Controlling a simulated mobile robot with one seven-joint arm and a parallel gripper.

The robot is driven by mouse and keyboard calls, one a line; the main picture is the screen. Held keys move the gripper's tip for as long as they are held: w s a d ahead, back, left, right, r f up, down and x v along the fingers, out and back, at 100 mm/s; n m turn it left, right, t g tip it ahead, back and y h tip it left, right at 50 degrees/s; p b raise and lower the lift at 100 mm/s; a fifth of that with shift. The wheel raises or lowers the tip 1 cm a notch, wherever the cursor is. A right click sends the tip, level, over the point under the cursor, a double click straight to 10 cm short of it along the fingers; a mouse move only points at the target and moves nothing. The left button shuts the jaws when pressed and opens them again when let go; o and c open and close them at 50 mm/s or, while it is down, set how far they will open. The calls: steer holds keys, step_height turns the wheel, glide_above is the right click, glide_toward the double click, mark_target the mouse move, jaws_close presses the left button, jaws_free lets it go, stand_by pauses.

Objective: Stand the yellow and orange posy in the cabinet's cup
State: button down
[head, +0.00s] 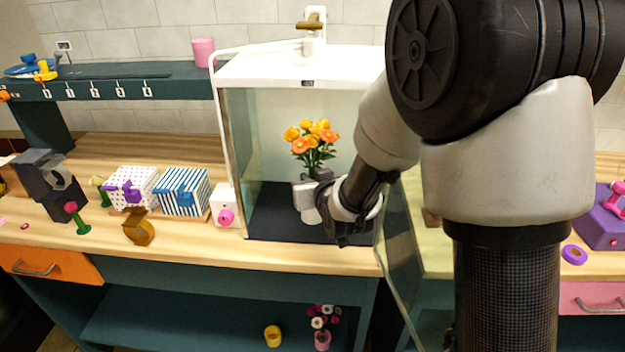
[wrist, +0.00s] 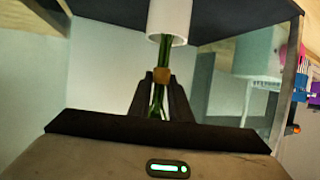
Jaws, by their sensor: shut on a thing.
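The yellow and orange posy (head: 314,138) is upright inside the glass-sided cabinet (head: 306,66), blooms on top. My gripper (wrist: 161,82) is shut on its green stems, just beside a tan band (wrist: 162,74). In the head view my gripper (head: 326,178) reaches in through the cabinet's front and partly hides the stems. The white cup (wrist: 155,20) is at the top of the wrist view. The stems run past its rim and overlap it; I cannot tell whether they are inside or in front. The cup also shows low in the cabinet in the head view (head: 311,216).
The cabinet's glass door (head: 398,250) stands open at the right, close to my arm. A white box with a pink knob (head: 225,208) and a striped box (head: 182,193) stand left of the cabinet.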

steer(key=shift+f, duration=0.2)
steer(key=c, duration=1)
jaws_free()
steer(key=v, duration=0.9)
stand_by(0.6)
stand_by(0.4)
